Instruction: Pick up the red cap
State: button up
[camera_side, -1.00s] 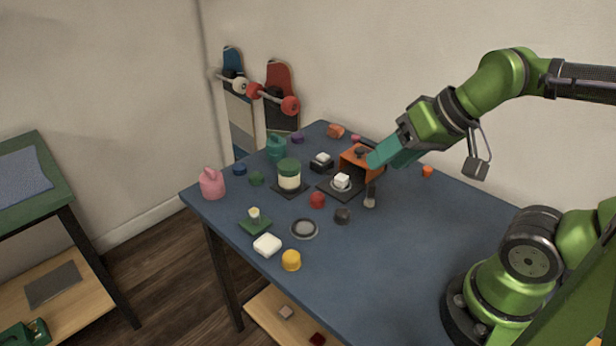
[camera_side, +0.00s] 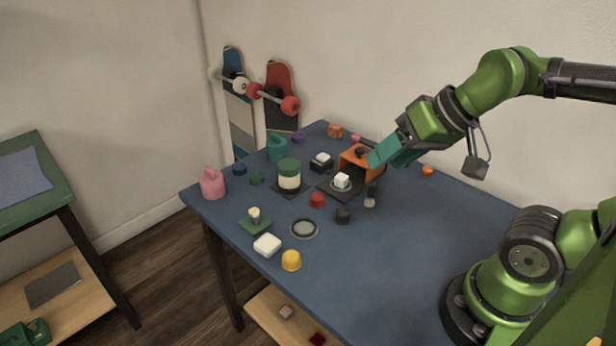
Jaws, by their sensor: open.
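The red cap (camera_side: 317,200) sits on the blue table, near the middle of the clustered objects. It lies in front of a dark square pad that bears a white block (camera_side: 342,181). My gripper (camera_side: 374,160) has teal fingers and is above the table to the right of and behind the red cap, beside an orange open box (camera_side: 351,163). It is open, with nothing seen between its fingers. The gap between the fingers is hard to see from this side. The red cap is fully in view and apart from my gripper.
Near the cap are a dark cap (camera_side: 342,215), a small brush-like item (camera_side: 370,198), a green-lidded jar (camera_side: 289,176), and a grey ring dish (camera_side: 304,229). A yellow cap (camera_side: 291,260) and a white block (camera_side: 267,245) lie at the front edge. The table's right part (camera_side: 430,235) is clear.

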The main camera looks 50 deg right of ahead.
jog(key=shift+o, duration=1.4)
